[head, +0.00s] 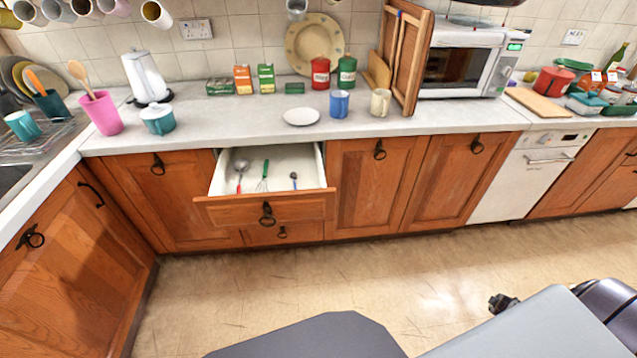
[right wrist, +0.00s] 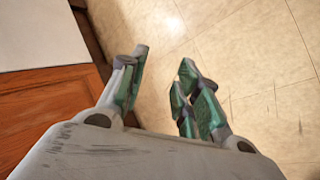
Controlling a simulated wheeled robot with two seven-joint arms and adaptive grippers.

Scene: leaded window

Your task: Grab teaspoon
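An open drawer (head: 265,209) in the wooden counter front holds several utensils. At its left lies a spoon-like utensil (head: 241,175) with a metal head and red handle. In the middle is a green-handled utensil (head: 264,176), perhaps a whisk. At the right is a smaller utensil (head: 294,180) with a blue part. Which one is the teaspoon I cannot tell for certain. My right gripper (right wrist: 165,58) is open and empty over the floor in the right wrist view, its green-padded fingers apart. In the head view my right arm is at the lower right, far from the drawer. My left gripper is not in view.
The grey countertop (head: 235,121) above the drawer carries a white plate (head: 301,116), a blue mug (head: 339,104), a kettle (head: 147,77) and a microwave (head: 470,62). The floor (head: 240,290) before the drawer is clear. A cabinet edge shows left in the wrist view.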

